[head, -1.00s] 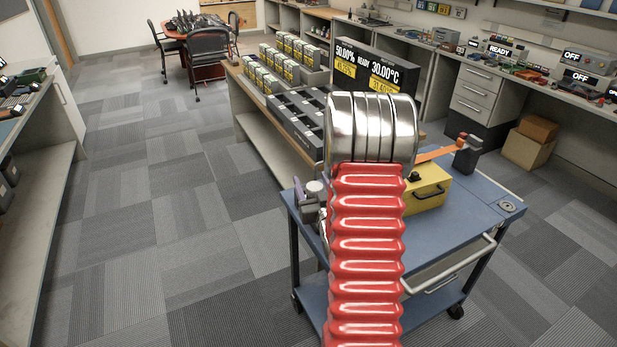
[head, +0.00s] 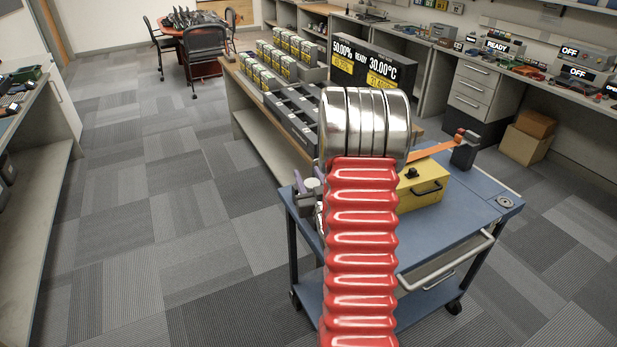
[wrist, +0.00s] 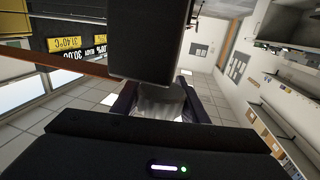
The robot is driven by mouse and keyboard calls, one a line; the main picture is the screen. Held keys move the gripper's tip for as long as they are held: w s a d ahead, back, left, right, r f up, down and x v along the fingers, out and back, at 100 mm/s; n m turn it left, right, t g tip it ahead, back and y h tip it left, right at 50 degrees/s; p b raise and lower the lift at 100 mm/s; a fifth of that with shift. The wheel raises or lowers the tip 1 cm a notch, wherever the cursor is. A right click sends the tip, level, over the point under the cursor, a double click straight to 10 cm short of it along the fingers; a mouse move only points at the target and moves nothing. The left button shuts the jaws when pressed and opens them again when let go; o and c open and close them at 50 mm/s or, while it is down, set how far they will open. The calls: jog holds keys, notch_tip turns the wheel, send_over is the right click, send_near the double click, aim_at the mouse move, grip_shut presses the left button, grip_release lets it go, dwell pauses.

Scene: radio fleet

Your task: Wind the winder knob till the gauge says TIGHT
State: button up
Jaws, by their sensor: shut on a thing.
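In the wrist view, my gripper (wrist: 158,94) has its purple fingers closed on both sides of a pale grey piece, seemingly the winder knob (wrist: 160,104). A dark block (wrist: 145,40) stands right beyond the knob and covers the upper middle of that view. In the head view, a purple finger (head: 298,182) shows at the left edge of the blue cart (head: 455,222), left of my red and silver arm. My arm hides much of that spot. An orange strap (head: 432,149) runs from behind my arm to a dark post (head: 464,152). I can read no gauge.
A bench with dark trays (head: 300,112) and a readout display (head: 370,65) stands behind. Open carpet (head: 180,220) lies to the left.

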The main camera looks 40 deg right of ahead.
jog(key=shift+m+g+h, duration=0.4)
jog(key=shift+m+h, duration=0.1)
jog(key=shift+h, duration=0.1)
jog(key=shift+c, duration=0.5)
jog(key=shift+s+d+m+g+h, duration=0.15)
jog(key=shift+m+g+h, duration=0.55)
jog(key=shift+h, duration=0.1)
jog(key=shift+s+d+m+g+h, duration=0.15)
jog(key=shift+m+g+h, duration=0.45)
jog(key=shift+g+h, duration=0.15)
jog(key=shift+s+d+m+g+h, duration=0.25)
jog(key=shift+m+g+h, duration=0.55)
jog(key=shift+g, duration=0.35)
jog(key=shift+s+d+m+g+h, duration=0.1)
jog(key=shift+s+m+g+h, duration=0.35)
jog(key=shift+m+g, duration=0.6)
jog(key=shift+s+d+m+g+h, duration=0.1)
jog(key=shift+d+m+g+h, duration=0.1)
jog(key=shift+m+g+h, duration=0.85)
jog(key=shift+g, duration=0.3)
jog(key=o, duration=1.1)
jog(key=shift+s, duration=0.1)
jog(key=v, duration=1.3)
jog(key=shift+s+a+r, duration=0.1)
jog(key=shift+s+a, duration=0.05)
jog(key=shift+a, duration=0.2)
